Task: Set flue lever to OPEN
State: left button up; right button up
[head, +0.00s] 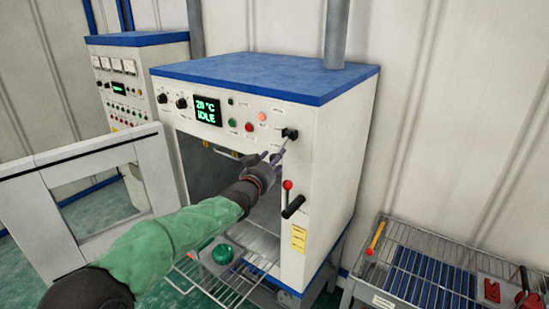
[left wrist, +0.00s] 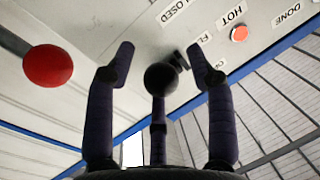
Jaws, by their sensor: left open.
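The flue lever (head: 290,134) is a small black part at the upper right of the furnace front. In the left wrist view its round black knob (left wrist: 161,78) sits between the fingers of my left gripper (left wrist: 162,70). The fingers are spread, with visible gaps on both sides of the knob. In the head view the left gripper (head: 268,157) is just below and left of the lever, in front of the panel. My right gripper is not in view.
A red-knobbed lever (head: 287,185) is below the gripper, its red ball also in the left wrist view (left wrist: 48,65). A black handle (head: 293,206) is beside it. The furnace door (head: 90,155) stands open at left. A wire rack (head: 420,245) stands at right.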

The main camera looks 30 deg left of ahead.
pick_arm(q)
jog(key=shift+w, duration=0.3)
jog(key=shift+c, duration=0.3)
grip_shut()
